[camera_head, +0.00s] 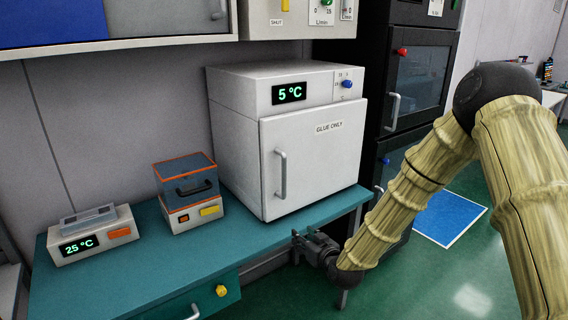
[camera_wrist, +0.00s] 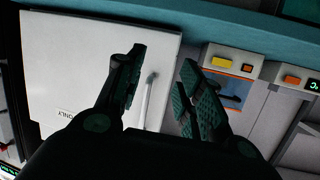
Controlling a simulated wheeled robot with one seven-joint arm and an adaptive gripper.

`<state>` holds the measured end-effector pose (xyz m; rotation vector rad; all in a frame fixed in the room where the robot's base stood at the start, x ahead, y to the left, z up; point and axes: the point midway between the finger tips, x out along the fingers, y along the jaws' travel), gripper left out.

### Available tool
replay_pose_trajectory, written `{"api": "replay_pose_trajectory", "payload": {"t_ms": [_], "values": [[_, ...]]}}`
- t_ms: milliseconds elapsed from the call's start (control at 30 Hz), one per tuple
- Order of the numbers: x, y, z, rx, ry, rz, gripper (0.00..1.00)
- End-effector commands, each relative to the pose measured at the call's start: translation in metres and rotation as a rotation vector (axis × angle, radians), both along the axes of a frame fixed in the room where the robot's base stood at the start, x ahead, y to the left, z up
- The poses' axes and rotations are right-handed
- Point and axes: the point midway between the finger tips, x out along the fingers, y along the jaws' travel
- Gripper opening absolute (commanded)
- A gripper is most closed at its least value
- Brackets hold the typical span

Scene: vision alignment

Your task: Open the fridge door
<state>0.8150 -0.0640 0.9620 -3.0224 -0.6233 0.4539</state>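The small white fridge (camera_head: 240,100) stands on the teal bench, with a "5 °C" display. Its white door (camera_head: 325,150), labelled "GLUE ONLY", is shut. A grey vertical handle (camera_head: 281,174) is on the door's left side. My gripper (camera_head: 300,240) is at the bench's front edge, lower and to the right of the handle in the head view, apart from it. In the wrist view the door (camera_wrist: 80,60) appears upside down. My gripper (camera_wrist: 163,57) is open there, with the handle (camera_wrist: 148,100) seen between its fingers and nothing held.
A small orange-trimmed box device (camera_head: 187,192) and a "25 °C" device (camera_head: 92,235) stand on the bench (camera_head: 140,280) left of the fridge. A black cabinet (camera_head: 420,80) stands to the right. A shelf unit hangs above. Green floor at the right is open around a blue mat (camera_head: 450,217).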

Motion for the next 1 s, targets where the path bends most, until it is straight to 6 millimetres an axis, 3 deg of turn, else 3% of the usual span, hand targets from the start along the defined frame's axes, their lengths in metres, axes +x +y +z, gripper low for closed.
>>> {"api": "replay_pose_trajectory", "payload": {"t_ms": [33,100,200,300,567,1000], "values": [[0.018,0.005,0.039,0.011,-0.068,0.004,0.37],[0.036,0.01,0.079,0.021,-0.147,0.014,0.37],[0.052,0.015,0.12,0.033,-0.227,0.021,0.37],[0.061,0.018,0.144,0.038,-0.275,0.023,0.37],[0.08,0.027,0.155,0.039,-0.294,0.026,0.37],[0.142,0.055,0.155,0.04,-0.292,0.025,0.37]]}}
